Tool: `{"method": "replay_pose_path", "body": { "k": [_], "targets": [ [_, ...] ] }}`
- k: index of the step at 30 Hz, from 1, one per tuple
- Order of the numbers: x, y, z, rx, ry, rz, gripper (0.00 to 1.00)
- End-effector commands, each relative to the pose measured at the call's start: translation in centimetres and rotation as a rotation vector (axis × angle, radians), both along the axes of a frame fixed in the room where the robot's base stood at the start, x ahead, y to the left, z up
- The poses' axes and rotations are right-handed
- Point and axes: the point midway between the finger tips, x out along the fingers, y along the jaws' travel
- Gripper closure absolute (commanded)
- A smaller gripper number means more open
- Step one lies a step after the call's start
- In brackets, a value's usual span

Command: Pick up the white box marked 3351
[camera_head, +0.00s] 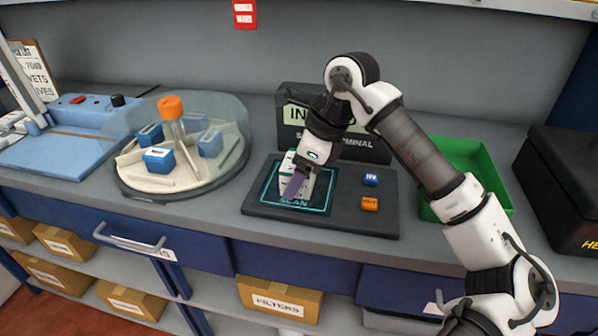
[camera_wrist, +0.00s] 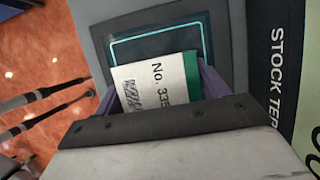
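The white box (camera_wrist: 150,85) has a green end and black print reading "No. 335", with the rest cut off, and a barcode-like patch. It is at the lit scan pad of the stock terminal; in the head view the white box (camera_head: 285,187) is partly covered by my gripper (camera_head: 297,187). My gripper points down over it. In the wrist view the purple fingers of my gripper (camera_wrist: 160,92) lie on both sides of the box, very close to it. Whether they press on it I cannot tell. The box's lower part is hidden.
The terminal's dark base (camera_head: 345,220) has a blue and an orange button. A round dispenser (camera_head: 135,185) with blue boxes under a clear cover stands at left. A green bin (camera_head: 470,155) and a black box (camera_head: 560,190) are at right. The wall is close behind.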

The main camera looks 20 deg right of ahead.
Motion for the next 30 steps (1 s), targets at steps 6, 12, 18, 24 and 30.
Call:
{"method": "replay_pose_path", "body": {
  "k": [6,12,18,24,30],
  "targets": [
    [0.0,0.0,0.0,0.0,0.0,0.0,0.56],
    [0.0,0.0,0.1,0.0,-0.001,0.0,0.65],
    [0.0,-0.1,0.6,-0.002,-0.002,-0.001,0.65],
    [0.1,0.0,3.2,-0.003,-0.003,-0.001,0.65],
    [0.1,0.0,8.6,-0.003,-0.003,-0.002,0.65]
  ]
}}
